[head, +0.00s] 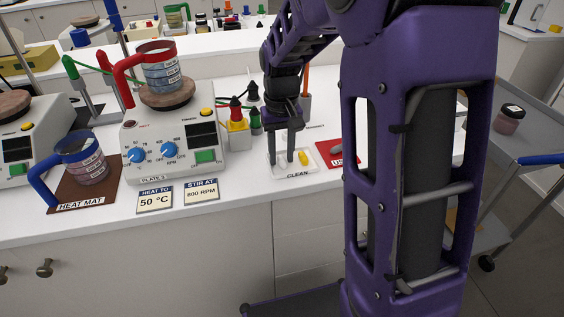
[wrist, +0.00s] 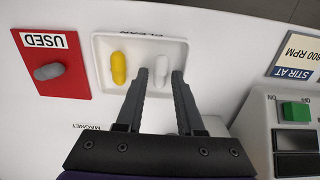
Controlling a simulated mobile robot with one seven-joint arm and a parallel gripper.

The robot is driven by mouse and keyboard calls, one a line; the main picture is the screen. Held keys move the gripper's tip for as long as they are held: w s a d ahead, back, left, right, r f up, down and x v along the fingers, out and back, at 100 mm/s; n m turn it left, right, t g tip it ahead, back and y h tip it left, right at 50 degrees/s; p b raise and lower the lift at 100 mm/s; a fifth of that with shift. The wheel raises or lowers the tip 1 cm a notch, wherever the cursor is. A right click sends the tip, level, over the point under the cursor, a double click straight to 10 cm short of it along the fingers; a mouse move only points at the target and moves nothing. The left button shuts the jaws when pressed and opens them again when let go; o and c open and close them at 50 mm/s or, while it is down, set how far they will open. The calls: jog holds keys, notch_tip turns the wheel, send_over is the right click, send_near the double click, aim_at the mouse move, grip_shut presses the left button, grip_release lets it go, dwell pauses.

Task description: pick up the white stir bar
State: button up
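The white stir bar (wrist: 161,70) lies in the white tray marked CLEAN (wrist: 101,50), beside a yellow stir bar (wrist: 118,67). My gripper (wrist: 160,75) is open and points down at the tray, with its fingertips on either side of the white bar in the wrist view. The fingers look apart from the bar. In the head view my gripper (head: 281,157) is low over the left part of the tray (head: 287,172), and the yellow bar (head: 303,157) stands out to its right. The white bar is hard to make out there among the fingers.
A red mat marked USED (head: 327,150) lies right of the tray and holds a grey bar (wrist: 48,71). Left are a hot plate (head: 175,150) with a red-handled beaker (head: 162,72), signs and colored bottles. Bare counter lies in front of the tray.

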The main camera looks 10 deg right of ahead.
grip_shut()
